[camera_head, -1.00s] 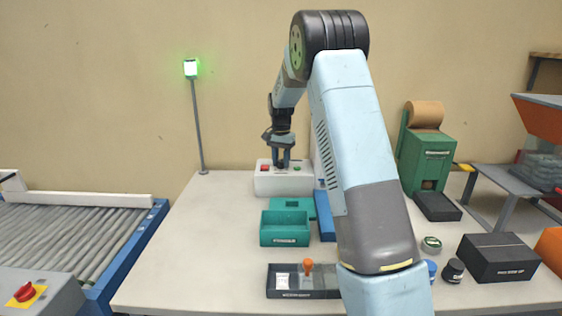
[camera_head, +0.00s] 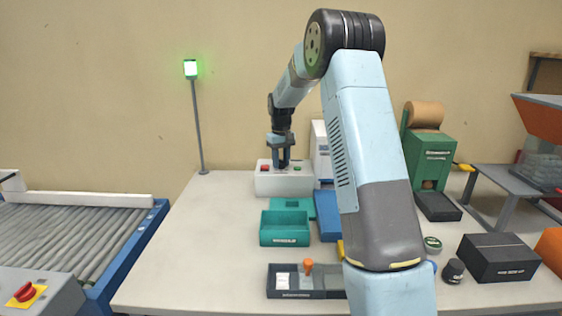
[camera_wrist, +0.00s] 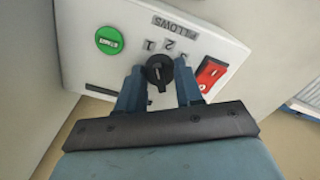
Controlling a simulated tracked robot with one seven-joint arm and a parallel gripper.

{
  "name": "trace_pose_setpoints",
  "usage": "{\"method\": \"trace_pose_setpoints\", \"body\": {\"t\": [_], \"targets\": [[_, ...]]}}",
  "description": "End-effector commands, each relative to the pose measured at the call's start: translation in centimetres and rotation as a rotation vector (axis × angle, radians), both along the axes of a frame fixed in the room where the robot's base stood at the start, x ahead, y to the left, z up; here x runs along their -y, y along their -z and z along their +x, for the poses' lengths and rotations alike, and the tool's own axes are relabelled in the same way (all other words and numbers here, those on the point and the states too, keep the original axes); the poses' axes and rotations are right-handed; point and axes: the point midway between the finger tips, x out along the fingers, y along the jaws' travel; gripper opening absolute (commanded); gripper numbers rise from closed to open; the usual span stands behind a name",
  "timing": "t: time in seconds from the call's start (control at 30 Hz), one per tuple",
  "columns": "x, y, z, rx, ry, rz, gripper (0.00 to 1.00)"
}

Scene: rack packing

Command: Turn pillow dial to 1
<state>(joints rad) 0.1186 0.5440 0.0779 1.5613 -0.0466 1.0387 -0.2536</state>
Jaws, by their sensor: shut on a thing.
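The pillow dial (camera_wrist: 159,70) is a small round black knob with a pale mark, on the white control box (camera_wrist: 90,20). The numbers 1, 2 and 3 are printed around it, with a PILLOWS label beyond, upside down in the wrist view. Which number the dial points at is hard to tell. My gripper (camera_wrist: 160,76) has one finger on each side of the dial and is shut on it. In the head view, my gripper (camera_head: 282,162) reaches down onto the control box (camera_head: 264,183) at the back of the table; the dial is hidden there.
A green start button (camera_wrist: 110,40) and a red rocker switch (camera_wrist: 211,73) flank the dial. A teal bin (camera_head: 285,236) stands in front of the box. A lamp post (camera_head: 198,125) with a lit green top stands to the left.

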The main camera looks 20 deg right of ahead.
Motion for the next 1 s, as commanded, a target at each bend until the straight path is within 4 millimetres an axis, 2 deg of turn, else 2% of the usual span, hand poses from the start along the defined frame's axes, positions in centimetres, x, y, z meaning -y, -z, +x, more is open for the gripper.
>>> {"method": "trace_pose_setpoints", "body": {"t": [0.4,1.0], "targets": [[-0.02,-0.15,0.14,0.005,-0.221,0.000,0.05],[0.02,-0.15,0.13,0.005,-0.261,-0.001,0.05]]}}
